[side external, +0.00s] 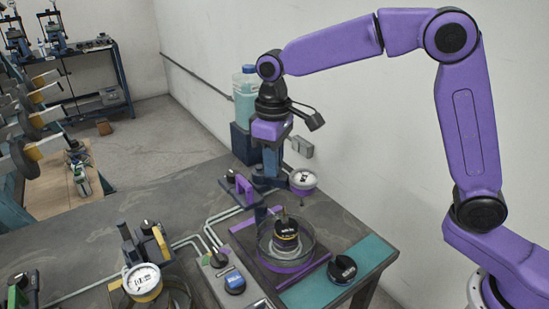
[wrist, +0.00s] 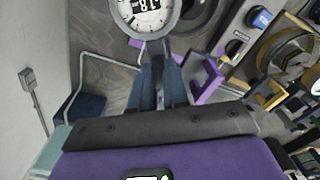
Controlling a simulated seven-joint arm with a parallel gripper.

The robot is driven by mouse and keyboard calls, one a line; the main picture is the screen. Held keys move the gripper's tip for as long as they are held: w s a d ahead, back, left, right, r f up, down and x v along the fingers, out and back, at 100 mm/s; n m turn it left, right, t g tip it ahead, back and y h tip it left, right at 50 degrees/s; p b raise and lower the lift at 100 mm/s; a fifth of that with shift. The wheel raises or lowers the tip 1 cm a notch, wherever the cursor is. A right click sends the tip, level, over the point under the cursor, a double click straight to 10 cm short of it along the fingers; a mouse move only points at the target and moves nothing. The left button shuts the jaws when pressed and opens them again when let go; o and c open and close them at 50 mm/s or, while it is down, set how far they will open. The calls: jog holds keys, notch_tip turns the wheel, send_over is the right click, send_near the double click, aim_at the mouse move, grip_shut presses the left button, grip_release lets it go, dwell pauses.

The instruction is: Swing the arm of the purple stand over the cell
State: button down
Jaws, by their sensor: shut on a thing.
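The purple stand has a purple base plate (side external: 312,272), a dark post and a swing arm carrying a white round dial gauge (side external: 303,179). The gauge shows large at the top of the wrist view (wrist: 147,14). The cell, a clear round dish (side external: 262,250) with a black and yellow piece inside, sits on the base plate. The gauge hangs higher than the cell and looks offset to its right in the side view. My gripper (side external: 267,181) points down and is shut on the stand's arm near the post; its blue fingers (wrist: 158,88) largely hide the grip.
A purple bracket (side external: 243,190) is left of my gripper. A control box with a blue knob (side external: 235,282) stands left of the base, and a similar yellow stand (side external: 150,245) beyond it. A teal pad with a black knob (side external: 342,268) lies right. A bottle (side external: 245,95) stands behind.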

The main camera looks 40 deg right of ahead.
jog(key=shift+s+a+r+m, duration=0.1)
jog(key=shift+a+m, duration=0.2)
jog(key=shift+m, duration=0.75)
jog(key=shift+s+a+f+m, duration=0.1)
jog(key=shift+a+m, duration=0.2)
jog(key=shift+m, duration=0.8)
jog(key=shift+s+a+r+m, duration=0.1)
jog(key=shift+a+m, duration=0.2)
jog(key=shift+m, duration=0.75)
jog(key=c, duration=1.1)
grip_release()
notch_tip(320, 180, up, 17)
jog(key=shift+r, duration=0.15)
